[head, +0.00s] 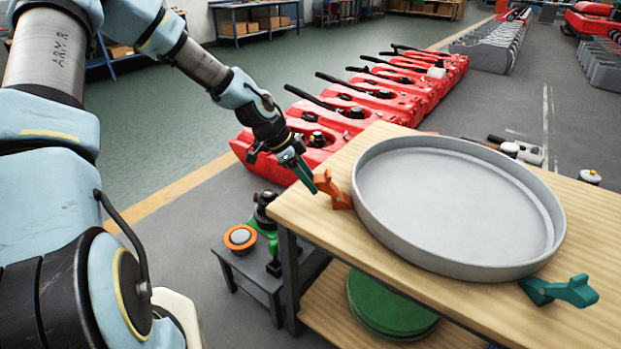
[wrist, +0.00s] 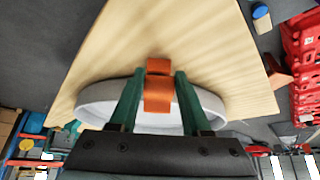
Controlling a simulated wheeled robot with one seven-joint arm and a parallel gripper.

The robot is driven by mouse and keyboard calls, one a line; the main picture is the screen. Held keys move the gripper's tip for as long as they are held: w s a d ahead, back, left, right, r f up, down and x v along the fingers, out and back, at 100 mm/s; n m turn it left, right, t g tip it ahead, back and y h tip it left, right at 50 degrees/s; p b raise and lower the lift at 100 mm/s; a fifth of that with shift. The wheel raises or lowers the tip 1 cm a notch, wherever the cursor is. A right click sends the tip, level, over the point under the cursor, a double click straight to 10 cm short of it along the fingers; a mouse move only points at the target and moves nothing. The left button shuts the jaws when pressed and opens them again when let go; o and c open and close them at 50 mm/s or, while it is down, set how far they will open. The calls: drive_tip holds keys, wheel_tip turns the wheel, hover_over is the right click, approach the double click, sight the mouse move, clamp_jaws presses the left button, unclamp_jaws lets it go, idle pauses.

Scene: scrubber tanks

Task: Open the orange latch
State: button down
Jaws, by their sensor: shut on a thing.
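The orange latch (head: 333,189) sits on the wooden table top at the left rim of a large round grey lid (head: 460,205). My gripper (head: 311,187) reaches it from the upper left, with its green fingers at the latch's upper end. In the wrist view, the orange latch (wrist: 158,96) is between the two green fingers of my gripper (wrist: 160,76), which is shut on it. The fingers hide part of the latch's sides in the head view. A teal latch (head: 562,290) sits at the lid's lower right side.
The wooden table (head: 300,215) has bare room around the lid. A small grey stool (head: 245,270) with an orange-ringed part stands left of it. Red tanks (head: 350,115) with black handles line up behind. A green round object (head: 385,305) lies on the lower shelf.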

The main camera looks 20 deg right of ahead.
drive_tip(key=shift+a+f, duration=0.4)
drive_tip(key=c, duration=0.8)
unclamp_jaws()
drive_tip(key=o, duration=0.4)
drive_tip(key=shift+d+r, duration=0.1)
drive_tip(key=shift+d, duration=0.05)
drive_tip(key=shift+o, duration=0.2)
drive_tip(key=shift+w+r, duration=0.1)
drive_tip(key=v, duration=1)
drive_tip(key=shift+r+b, duration=0.3)
drive_tip(key=shift+b, duration=0.05)
